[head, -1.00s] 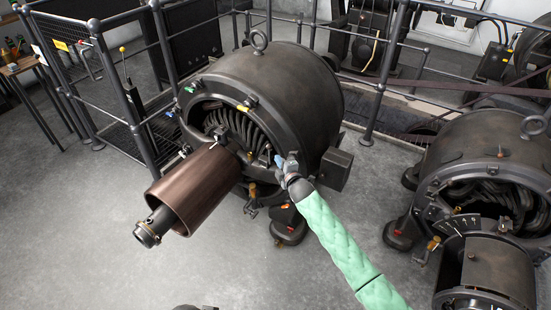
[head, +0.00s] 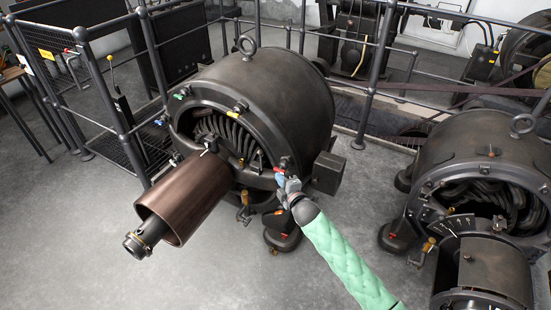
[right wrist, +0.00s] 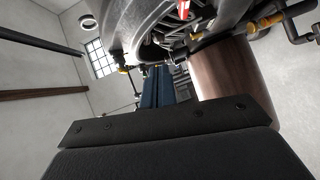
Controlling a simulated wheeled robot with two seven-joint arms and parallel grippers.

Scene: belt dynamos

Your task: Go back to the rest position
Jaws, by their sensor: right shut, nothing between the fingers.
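My right gripper (head: 279,178) is at the right front rim of the large dark dynamo (head: 270,95), at the end of my green-sleeved arm. Its fingers are shut with nothing between them. In the right wrist view the bluish fingers (right wrist: 158,88) lie together, pointing toward the dynamo's front. A small red piece (head: 280,170) on the rim shows right by the fingertips; whether they touch it I cannot tell. My left gripper is not in view.
A copper-brown drum (head: 185,195) on a shaft juts out at the dynamo's front left. A second dynamo (head: 480,150) stands at the right. Railings (head: 365,90) run behind. The grey floor (head: 200,280) in front is clear.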

